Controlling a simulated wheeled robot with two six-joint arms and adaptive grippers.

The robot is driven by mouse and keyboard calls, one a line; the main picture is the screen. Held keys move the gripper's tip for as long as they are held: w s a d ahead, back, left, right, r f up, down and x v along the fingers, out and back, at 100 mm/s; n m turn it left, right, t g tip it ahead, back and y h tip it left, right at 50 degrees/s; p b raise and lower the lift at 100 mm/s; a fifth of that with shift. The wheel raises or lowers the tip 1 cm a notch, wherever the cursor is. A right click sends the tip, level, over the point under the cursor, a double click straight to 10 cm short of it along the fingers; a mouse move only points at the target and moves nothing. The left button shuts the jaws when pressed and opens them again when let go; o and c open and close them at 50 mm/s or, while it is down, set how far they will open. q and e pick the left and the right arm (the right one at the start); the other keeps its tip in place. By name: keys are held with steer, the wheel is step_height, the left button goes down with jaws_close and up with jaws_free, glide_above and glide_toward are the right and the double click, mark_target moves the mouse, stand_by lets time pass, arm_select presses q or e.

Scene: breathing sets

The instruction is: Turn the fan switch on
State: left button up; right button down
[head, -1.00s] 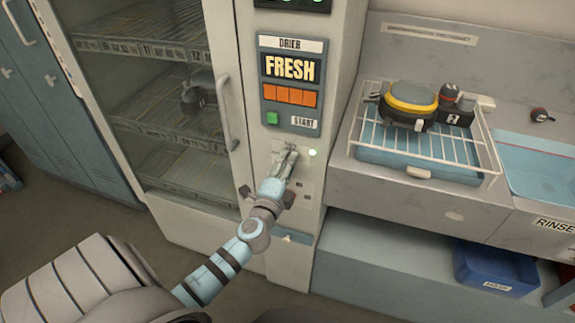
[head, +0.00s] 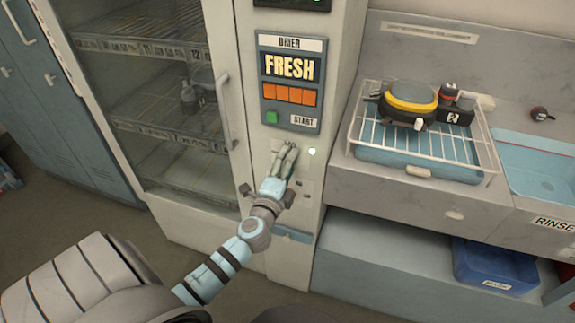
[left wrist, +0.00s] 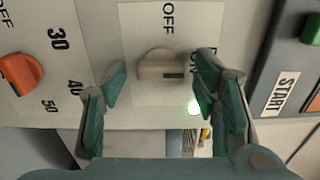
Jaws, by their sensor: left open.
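The fan switch is a beige knob (left wrist: 160,66) on a pale plate, seen in the left wrist view. OFF is printed above it and ON, partly covered, at its right. A dark mark on the knob lies toward the ON side. My left gripper (head: 286,149) is at the drier panel below the START button. In the left wrist view its open fingers (left wrist: 160,80) stand either side of the knob, apparently not gripping it. My right gripper is not in view.
The drier panel (head: 290,82) reads FRESH, with a green START button (head: 272,117) above my gripper. An orange dial (left wrist: 20,72) is left in the wrist view. A glass-doored cabinet (head: 165,90) stands left; a wire rack (head: 400,150) with a mask is right.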

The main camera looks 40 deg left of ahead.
arm_select(q)
steer(key=v, duration=1.2)
